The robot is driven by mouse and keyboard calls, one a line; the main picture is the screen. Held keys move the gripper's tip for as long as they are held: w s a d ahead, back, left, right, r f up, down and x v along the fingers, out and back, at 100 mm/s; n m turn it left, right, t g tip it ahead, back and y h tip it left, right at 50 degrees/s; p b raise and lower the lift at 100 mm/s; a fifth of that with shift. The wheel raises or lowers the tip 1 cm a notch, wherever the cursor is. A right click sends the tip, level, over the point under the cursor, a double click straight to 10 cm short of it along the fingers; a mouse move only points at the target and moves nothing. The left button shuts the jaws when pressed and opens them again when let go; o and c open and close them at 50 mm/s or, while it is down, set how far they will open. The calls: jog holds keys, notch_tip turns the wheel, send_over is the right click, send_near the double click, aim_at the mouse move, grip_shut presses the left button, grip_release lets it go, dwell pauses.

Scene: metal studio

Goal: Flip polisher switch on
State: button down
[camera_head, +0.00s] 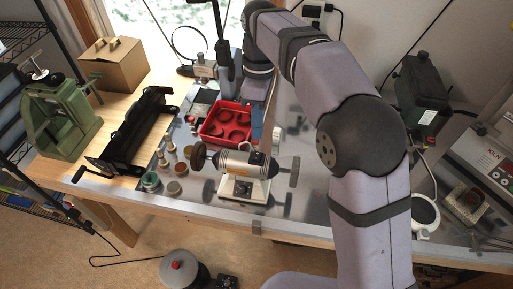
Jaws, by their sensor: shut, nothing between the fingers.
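The polisher (244,165) stands near the bench's front edge, a silver motor with an orange band and a dark wheel at each end. Its white base (243,189) faces the front, with a small dark switch area (246,193) on it. The switch's position is too small to tell. My arm reaches from the lower right to the back of the bench. My gripper (226,72), dark and seen small, is behind the red tray and well away from the polisher. It is shut and empty; its fingertips are hard to make out.
A red tray (207,136) lies just behind the polisher, and small jars (173,187) stand to its left. A black machine (140,130), a green machine (60,118) and a cardboard box (113,62) are further left. A kiln (490,170) stands at the right.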

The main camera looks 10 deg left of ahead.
aim_at(256, 158)
jog(key=shift+s+f+p, duration=0.15)
jog(key=shift+f+p, duration=0.2)
jog(key=shift+f, duration=0.95)
jog(key=shift+s+f+p, duration=0.2)
jog(key=shift+f+p, duration=0.15)
jog(key=shift+f, duration=0.95)
jog(key=shift+s+f+p, duration=0.15)
jog(key=shift+f+p, duration=0.2)
jog(key=shift+f, duration=0.95)
